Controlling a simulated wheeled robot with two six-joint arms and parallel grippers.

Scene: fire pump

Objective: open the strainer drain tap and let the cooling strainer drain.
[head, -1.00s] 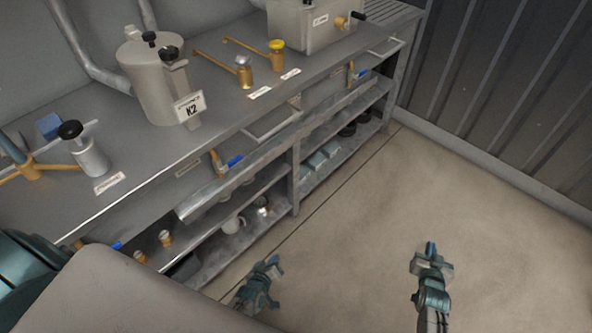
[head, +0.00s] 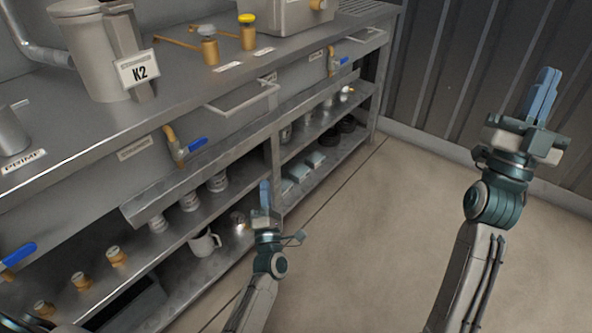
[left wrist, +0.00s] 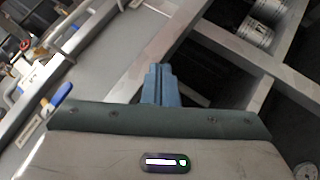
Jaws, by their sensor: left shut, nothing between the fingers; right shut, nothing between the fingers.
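Several small brass taps with blue lever handles sit along the bench front: a middle tap (head: 185,148) beside a small label (head: 134,149), a right one (head: 335,62), and a left one whose blue handle (head: 18,254) shows. I cannot read which label is the strainer's. A grey lidded canister (head: 88,50) with a K2 card stands on the bench above the middle tap. My left gripper (head: 265,195) is shut and empty, below and right of the middle tap, apart from it. Its fingers (left wrist: 160,82) point ahead in the left wrist view. My right gripper (head: 545,92) is shut and empty, over the floor at right.
A bar handle (head: 243,98) sticks out right of the middle tap. A ledge (head: 205,180) runs below it. The floor (head: 370,230) is clear, with a ribbed wall at right.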

